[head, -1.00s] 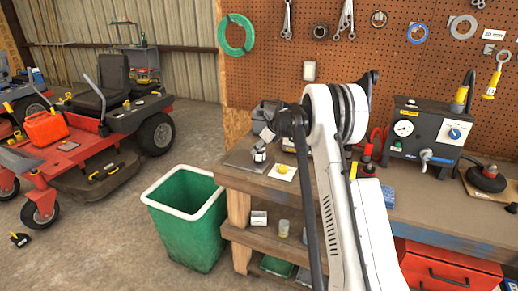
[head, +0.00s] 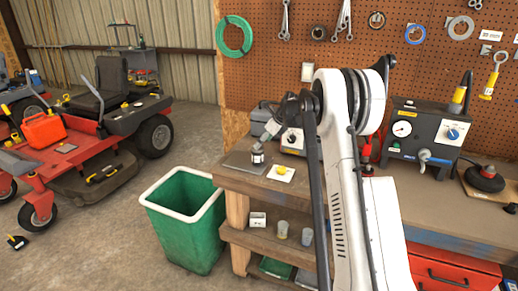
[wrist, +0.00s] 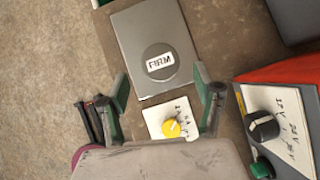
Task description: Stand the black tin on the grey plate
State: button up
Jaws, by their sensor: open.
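The black tin (head: 258,154) stands upright on the grey plate (head: 240,161), near the plate's right edge in the head view. In the wrist view the tin's round top (wrist: 159,74) carries a label reading FIRM. It rests wholly inside the outline of the plate (wrist: 130,30), close to its lower edge. My gripper (wrist: 162,84) is open and empty. Its two fingers are spread wide to either side, apart from the tin and above the bench. In the head view my arm hides part of the bench.
A white card (wrist: 155,122) with a yellow knob (wrist: 171,128) lies beside the plate. A red unit with a black dial (wrist: 262,127) stands to the right. A green bin (head: 186,222) stands on the floor left of the bench. Pegboard tools hang behind.

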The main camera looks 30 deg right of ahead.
jog(key=v, duration=0.6)
jog(key=s+a+r+n+h, duration=0.1)
jog(key=s+a+r+n, duration=0.6)
jog(key=s+a, duration=0.3)
jog(key=s+a+r+n+h, duration=0.1)
jog(key=s+a+r+n, duration=0.6)
jog(key=s+a, duration=0.35)
jog(key=s+a+f+n, duration=0.2)
jog(key=s+n, duration=0.3)
jog(key=s, duration=0.4)
jog(key=s+a+f+n+t, duration=0.1)
jog(key=s+a+n, duration=0.3)
jog(key=s, duration=0.5)
jog(key=s+a+f+n+h, duration=0.1)
jog(key=s+a+f+n, duration=0.2)
jog(key=s+n, duration=0.4)
jog(key=s+f, duration=0.1)
jog(key=s, duration=0.2)
jog(key=shift+a, duration=0.25)
jog(key=shift+f, duration=0.1)
notch_tip(320, 180, down, 29)
jog(key=b, duration=2.9)
jog(key=shift+f+b, duration=0.2)
jog(key=shift+b, duration=0.1)
